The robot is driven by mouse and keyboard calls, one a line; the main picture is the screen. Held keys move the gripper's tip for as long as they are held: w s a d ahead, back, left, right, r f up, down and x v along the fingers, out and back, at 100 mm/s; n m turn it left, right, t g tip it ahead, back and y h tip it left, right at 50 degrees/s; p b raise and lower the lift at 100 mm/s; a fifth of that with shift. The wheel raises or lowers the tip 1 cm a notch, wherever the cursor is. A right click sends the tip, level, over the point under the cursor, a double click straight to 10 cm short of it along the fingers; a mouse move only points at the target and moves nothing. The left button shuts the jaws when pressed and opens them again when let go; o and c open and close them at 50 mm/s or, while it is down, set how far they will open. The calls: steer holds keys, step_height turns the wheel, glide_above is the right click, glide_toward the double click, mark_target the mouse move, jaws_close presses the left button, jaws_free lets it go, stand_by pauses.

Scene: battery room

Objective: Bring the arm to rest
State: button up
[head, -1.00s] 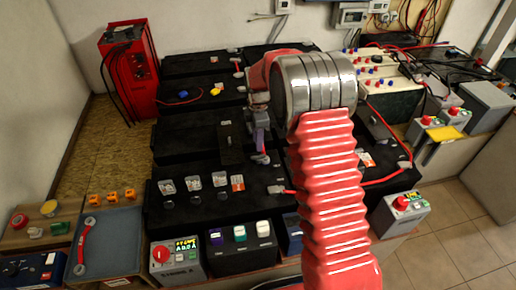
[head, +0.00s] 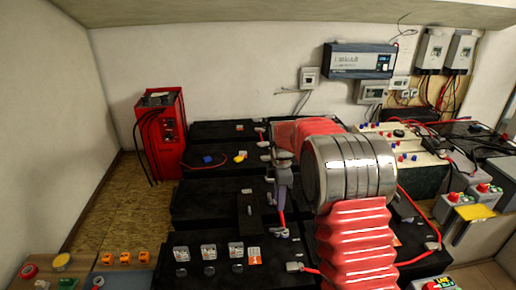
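My arm reaches up the middle of the head view, with a red ribbed sleeve and a silver ringed joint. My gripper (head: 282,183) is a small grey part left of that joint, pointing down over the black battery blocks (head: 205,205). A short red cable piece with a grey lug (head: 281,215) shows just below it; I cannot tell whether the gripper touches it. The fingers are too small to read. The arm hides part of the batteries behind it.
A red cabinet (head: 160,135) with black cables stands at the back left. A cream panel (head: 400,150) with red and blue knobs is right of the arm. Grey boxes (head: 466,206) with red buttons stand at the right. A wall inverter (head: 358,61) hangs above. Bare floor (head: 105,215) shows at left.

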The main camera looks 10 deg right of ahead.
steer(key=s+r+m+t, duration=0.2)
steer(key=s+r+m, duration=0.3)
steer(key=s, duration=0.7)
steer(key=s+r+m+t, duration=0.1)
steer(key=s+r+m, duration=0.5)
steer(key=s, duration=0.6)
steer(key=s+r+m+t, duration=0.2)
steer(key=s+r+m, duration=0.3)
steer(key=s, duration=0.7)
steer(key=shift+s+d+r+m+t, duration=0.2)
steer(key=shift+s+r+m+t, duration=0.1)
steer(key=shift+m, duration=0.8)
